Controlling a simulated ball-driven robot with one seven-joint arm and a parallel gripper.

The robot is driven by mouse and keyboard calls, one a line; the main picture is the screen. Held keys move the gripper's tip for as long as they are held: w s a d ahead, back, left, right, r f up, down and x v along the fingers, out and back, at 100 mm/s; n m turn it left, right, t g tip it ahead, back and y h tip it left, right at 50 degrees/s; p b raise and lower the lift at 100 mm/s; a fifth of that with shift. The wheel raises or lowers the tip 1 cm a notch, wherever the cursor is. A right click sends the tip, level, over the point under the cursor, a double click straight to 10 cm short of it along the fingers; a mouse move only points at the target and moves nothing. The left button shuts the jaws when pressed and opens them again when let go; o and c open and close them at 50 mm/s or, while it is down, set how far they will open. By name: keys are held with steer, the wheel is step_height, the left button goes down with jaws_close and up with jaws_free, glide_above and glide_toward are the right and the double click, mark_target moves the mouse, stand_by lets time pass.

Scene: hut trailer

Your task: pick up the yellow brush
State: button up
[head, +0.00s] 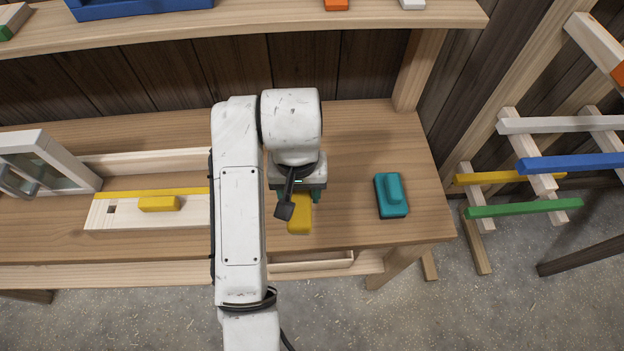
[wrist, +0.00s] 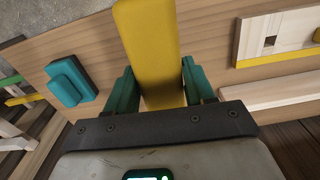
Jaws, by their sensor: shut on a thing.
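The yellow brush (head: 300,216) is a yellow block at the front middle of the wooden workbench. My gripper (head: 303,193) is over it, pointing down, with its upper part and my arm hiding some of it. In the wrist view the yellow brush (wrist: 150,45) lies between the two green fingers of my gripper (wrist: 163,88), which are shut on its sides. I cannot tell whether the brush still touches the bench top.
A teal block with a raised grip (head: 391,195) lies on the bench to the right. A pale wooden box with a yellow edge and yellow knob (head: 158,203) and a grey-framed pane (head: 45,165) are at left. A shelf (head: 250,18) runs above. A rack of coloured bars (head: 525,208) stands at right.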

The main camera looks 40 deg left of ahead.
steer(key=s+r, duration=0.3)
steer(key=s, duration=0.5)
steer(key=shift+a+r, duration=0.25)
steer(key=shift+a, duration=0.05)
